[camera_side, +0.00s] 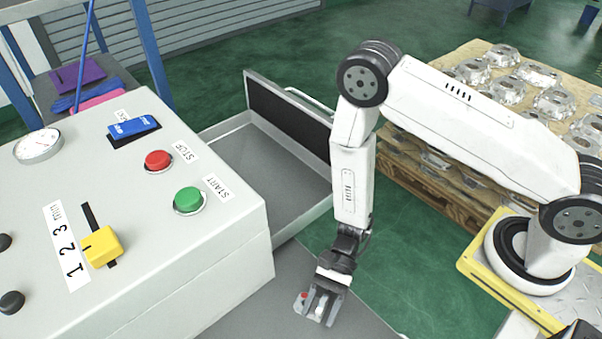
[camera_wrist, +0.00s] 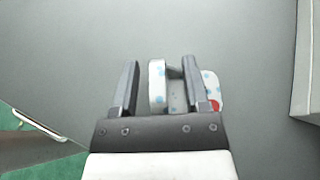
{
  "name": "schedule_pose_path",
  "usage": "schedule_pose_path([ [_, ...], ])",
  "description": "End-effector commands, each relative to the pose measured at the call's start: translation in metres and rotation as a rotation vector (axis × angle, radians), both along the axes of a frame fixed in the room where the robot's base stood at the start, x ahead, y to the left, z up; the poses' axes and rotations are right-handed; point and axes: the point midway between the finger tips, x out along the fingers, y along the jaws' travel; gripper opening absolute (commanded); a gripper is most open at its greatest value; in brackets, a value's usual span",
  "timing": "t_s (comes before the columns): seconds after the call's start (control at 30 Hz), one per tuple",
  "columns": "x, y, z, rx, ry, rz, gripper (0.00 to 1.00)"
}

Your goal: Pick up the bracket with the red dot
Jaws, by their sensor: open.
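The bracket is a small pale grey-white part with blue spots and a red dot. In the wrist view, one upright part of the bracket (camera_wrist: 157,88) stands between my fingers, and the part with the red dot shows to the right of the right finger. In the side view the bracket (camera_side: 299,304) lies on the grey surface at the fingertips, partly hidden by them. My gripper (camera_side: 321,306) points down at it. In the wrist view my gripper (camera_wrist: 160,64) is open, with a clear gap between the left finger and the bracket.
A control box (camera_side: 150,230) with buttons and a yellow switch stands at left. Behind it is an open metal bin (camera_side: 235,128) with a raised lid. A pallet of castings (camera_side: 535,75) is at back right. The grey surface (camera_wrist: 70,50) around the bracket is mostly clear.

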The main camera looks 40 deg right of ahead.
Motion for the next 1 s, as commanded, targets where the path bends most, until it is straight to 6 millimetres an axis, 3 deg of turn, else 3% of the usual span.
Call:
schedule_pose_path([
  [0.03, 0.000, 0.000, 0.000, 0.000, 0.000, 0.000, 0.59],
  [0.2, 0.000, 0.000, 0.000, 0.000, 0.000, 0.000, 0.05],
  [0.23, 0.000, 0.000, 0.000, 0.000, 0.000, 0.000, 0.00],
  [0.73, 0.000, 0.000, 0.003, 0.000, -0.001, 0.000, 0.00],
  [1.0, 0.001, 0.000, 0.018, 0.000, -0.001, -0.001, 0.00],
])
